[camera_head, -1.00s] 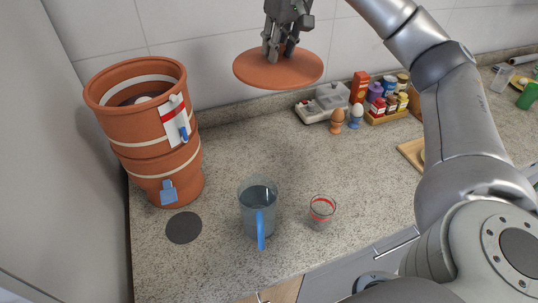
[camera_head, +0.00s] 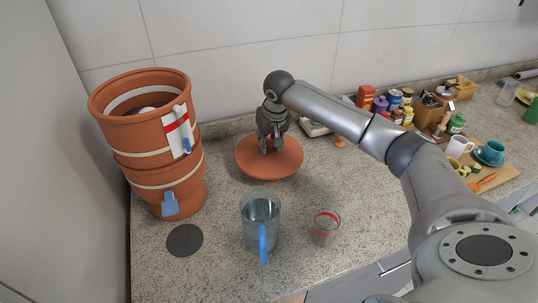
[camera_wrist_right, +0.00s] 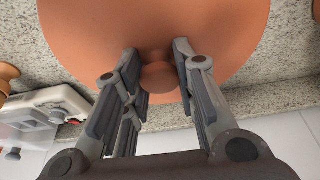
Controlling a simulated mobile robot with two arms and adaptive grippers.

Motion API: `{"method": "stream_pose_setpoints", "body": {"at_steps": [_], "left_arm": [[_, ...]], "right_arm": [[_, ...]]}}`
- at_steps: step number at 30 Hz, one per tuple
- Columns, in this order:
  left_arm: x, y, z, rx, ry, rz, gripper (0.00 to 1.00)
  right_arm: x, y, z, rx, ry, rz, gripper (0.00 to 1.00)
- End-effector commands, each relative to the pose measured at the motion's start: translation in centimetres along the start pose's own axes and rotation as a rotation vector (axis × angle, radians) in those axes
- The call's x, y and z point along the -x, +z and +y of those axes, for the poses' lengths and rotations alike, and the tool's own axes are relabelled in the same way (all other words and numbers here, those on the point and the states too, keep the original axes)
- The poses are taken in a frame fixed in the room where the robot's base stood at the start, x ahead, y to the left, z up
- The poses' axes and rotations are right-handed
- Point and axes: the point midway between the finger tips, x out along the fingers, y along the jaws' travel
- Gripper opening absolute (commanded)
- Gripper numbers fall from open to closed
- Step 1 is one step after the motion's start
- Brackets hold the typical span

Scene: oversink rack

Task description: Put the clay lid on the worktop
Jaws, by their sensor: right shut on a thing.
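The clay lid (camera_head: 252,167) is a flat round terracotta disc with a knob (camera_wrist_right: 158,80) in its middle. It is level, over the worktop (camera_head: 330,175) near the wall, right of the clay filter. I cannot tell whether its underside touches the worktop. My right gripper (camera_head: 270,148) comes down from above and is shut on the knob; its fingers lie on either side of the knob in the wrist view (camera_wrist_right: 157,62). The clay filter (camera_head: 145,130) stands at the left with its top open. My left gripper is not in view.
A jug (camera_head: 259,215) with a blue handle, a glass (camera_head: 326,225) with a red band and a dark disc (camera_head: 184,240) stand in front. A scale (camera_wrist_right: 50,105), spice jars (camera_head: 408,115) and a board with cups (camera_head: 500,178) are to the right.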

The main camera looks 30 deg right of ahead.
Motion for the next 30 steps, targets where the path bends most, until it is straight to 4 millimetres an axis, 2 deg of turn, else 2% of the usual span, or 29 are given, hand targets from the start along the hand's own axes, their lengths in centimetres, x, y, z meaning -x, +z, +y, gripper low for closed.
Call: {"method": "stream_pose_setpoints", "body": {"at_steps": [7,13,24,25,30], "left_arm": [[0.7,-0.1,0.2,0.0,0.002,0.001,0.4],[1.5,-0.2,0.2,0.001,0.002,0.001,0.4],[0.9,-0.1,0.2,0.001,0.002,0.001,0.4],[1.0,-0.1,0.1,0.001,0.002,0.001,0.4],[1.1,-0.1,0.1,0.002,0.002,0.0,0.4]], "right_arm": [[-1.9,0.6,0.0,0.001,-0.001,-0.001,0.0],[-4.4,1.4,-0.1,0.001,-0.001,-0.001,0.0],[-5.1,1.5,0.0,0.001,0.0,0.003,0.0],[-5.1,1.5,0.0,0.001,0.0,0.001,0.29],[-5.0,1.5,0.0,0.001,0.0,0.0,0.48]]}}
